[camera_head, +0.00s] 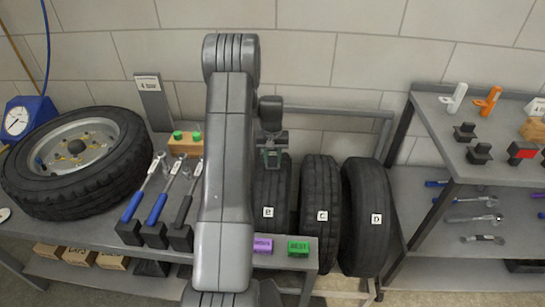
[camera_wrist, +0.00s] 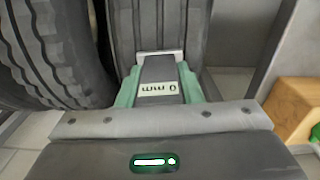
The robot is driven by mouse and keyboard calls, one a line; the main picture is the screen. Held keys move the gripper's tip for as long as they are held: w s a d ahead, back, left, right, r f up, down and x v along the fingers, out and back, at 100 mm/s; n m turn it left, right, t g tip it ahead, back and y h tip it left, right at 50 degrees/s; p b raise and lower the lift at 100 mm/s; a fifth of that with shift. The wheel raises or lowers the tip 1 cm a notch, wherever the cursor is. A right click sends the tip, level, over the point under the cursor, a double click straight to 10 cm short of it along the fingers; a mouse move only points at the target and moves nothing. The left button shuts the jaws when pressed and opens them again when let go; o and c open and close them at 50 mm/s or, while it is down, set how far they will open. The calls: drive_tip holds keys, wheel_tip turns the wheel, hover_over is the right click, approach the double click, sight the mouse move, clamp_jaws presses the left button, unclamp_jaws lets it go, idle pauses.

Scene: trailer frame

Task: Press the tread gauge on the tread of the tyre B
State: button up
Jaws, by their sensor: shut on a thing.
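Tyre B (camera_head: 268,195) stands upright in a rack, first of three labelled tyres, partly behind my arm. Its tread (camera_wrist: 155,22) fills the top centre of the wrist view. My gripper (camera_head: 272,158) is over the upper part of tyre B. In the wrist view its green fingers (camera_wrist: 160,88) are shut on the grey tread gauge (camera_wrist: 158,72). The gauge's label reads "0 mm", upside down in that view. Its pale end plate (camera_wrist: 160,54) is at or very near the tread. I cannot tell whether it touches.
Tyre C (camera_head: 320,190) and tyre D (camera_head: 365,200) stand to the right of B. A wheel (camera_head: 130,170), tools and a wooden block (camera_head: 184,147) are on the left bench. Purple (camera_head: 262,246) and green (camera_head: 299,248) blocks sit at its right end. A shelf (camera_head: 430,180) stands at right.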

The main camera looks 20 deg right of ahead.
drive_tip(key=shift+f+b, duration=0.55)
drive_tip(key=shift+f, duration=0.2)
idle(2.1)
drive_tip(key=shift+r, duration=0.15)
drive_tip(key=shift+r+p, duration=1.5)
drive_tip(key=shift+r, duration=1.5)
